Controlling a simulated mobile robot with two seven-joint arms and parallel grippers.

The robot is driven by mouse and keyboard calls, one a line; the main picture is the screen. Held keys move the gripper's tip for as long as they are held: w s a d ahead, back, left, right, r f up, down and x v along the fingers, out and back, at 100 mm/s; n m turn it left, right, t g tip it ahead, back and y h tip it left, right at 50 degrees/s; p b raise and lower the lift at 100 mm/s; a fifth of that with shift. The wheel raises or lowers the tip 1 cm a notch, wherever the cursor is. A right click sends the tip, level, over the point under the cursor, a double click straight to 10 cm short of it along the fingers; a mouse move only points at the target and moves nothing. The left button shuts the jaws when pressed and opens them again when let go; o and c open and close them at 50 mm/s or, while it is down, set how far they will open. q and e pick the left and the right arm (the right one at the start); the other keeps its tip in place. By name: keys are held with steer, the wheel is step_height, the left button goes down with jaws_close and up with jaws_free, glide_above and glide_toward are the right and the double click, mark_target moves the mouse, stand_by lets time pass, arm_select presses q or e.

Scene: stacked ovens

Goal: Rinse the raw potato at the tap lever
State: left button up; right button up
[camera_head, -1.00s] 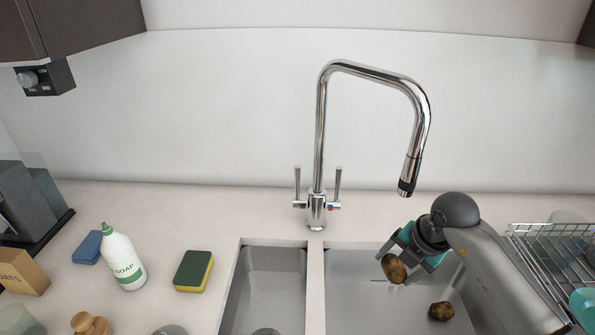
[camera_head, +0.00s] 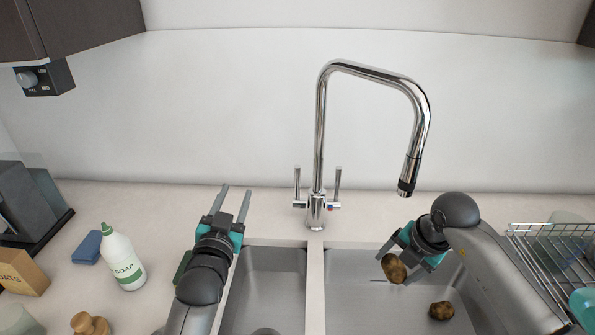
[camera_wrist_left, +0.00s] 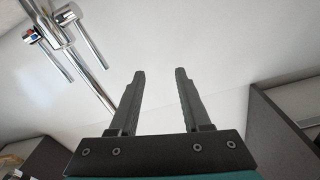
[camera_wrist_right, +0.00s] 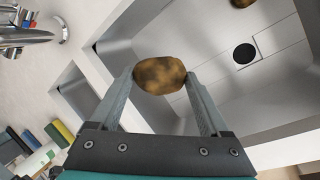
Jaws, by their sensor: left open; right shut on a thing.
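A brown potato (camera_head: 394,268) is held between the fingers of my right gripper (camera_head: 389,262), above the right sink basin below the tap spout. It also shows in the right wrist view (camera_wrist_right: 160,75) between the two fingertips. A second potato (camera_head: 441,310) lies on the floor of the right basin. The chrome tap (camera_head: 319,130) has two upright levers, a left one (camera_head: 297,184) and a right one (camera_head: 338,184). My left gripper (camera_head: 234,189) is open and empty, left of the tap levers and apart from them. No water shows at the spout (camera_head: 406,186).
The left basin (camera_head: 270,285) and right basin (camera_head: 350,300) are split by a narrow divider. A soap bottle (camera_head: 122,260) and blue sponge (camera_head: 87,247) stand left. My left arm mostly hides the green sponge. A wire rack (camera_head: 530,250) stands at the right.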

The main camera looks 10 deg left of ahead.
mark_target(297, 173)
arm_select(q)
steer(key=w+d+f+n+h, duration=0.1)
steer(key=w+d+h, duration=0.2)
steer(key=d, duration=0.7)
steer(key=shift+w+a+f, duration=0.1)
steer(key=shift+w, duration=5.75)
steer(key=shift+c, duration=0.4)
jaws_close()
